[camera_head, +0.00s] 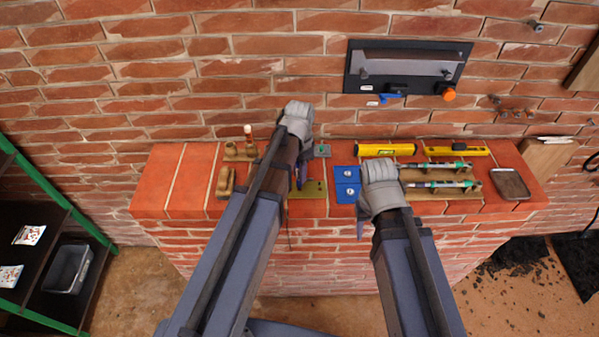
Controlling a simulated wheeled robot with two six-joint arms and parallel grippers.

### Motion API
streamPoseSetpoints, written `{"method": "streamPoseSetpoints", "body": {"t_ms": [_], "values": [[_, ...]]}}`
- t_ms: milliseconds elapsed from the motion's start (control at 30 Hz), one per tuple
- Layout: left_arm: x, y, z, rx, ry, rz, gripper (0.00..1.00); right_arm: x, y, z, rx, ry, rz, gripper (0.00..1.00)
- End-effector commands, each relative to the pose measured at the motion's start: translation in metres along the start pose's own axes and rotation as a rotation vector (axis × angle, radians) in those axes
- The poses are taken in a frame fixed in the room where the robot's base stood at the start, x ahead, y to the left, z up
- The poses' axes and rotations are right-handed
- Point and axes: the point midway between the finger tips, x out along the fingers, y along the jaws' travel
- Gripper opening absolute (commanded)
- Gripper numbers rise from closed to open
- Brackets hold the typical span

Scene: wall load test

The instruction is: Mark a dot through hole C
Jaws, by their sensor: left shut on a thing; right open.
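My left gripper (297,112) is a grey hand in front of the brick wall, above the ledge. It is shut, but the thing in it is hidden by the hand and arm. My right gripper (378,172) is open over the ledge, beside the wooden rack (418,174). Two slim pen-like tools, an upper one (440,165) and a lower one (445,184), lie on that rack. A black wall plate (357,84) with a grey bar and an orange knob (449,94) is up on the wall. I cannot make out any hole lettered C.
The brick ledge (180,180) also carries a blue plate (345,174), an olive plate (317,190), a yellow level (385,150), another yellow tool (456,151), wooden blocks (225,182) and a dark tray (510,183). A green-edged shelf (60,200) stands at left. The ledge's left end is clear.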

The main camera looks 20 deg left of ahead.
Motion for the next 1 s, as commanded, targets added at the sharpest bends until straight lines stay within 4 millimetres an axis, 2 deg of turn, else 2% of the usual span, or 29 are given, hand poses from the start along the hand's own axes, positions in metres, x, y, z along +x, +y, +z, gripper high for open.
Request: {"method": "streamPoseSetpoints", "body": {"t_ms": [1000], "values": [[0.0063,0.0,0.0,0.0,0.0,0.0,0.0,0.0063,-0.0006,-0.0004,0.0,0.0,0.0,0.5]]}}
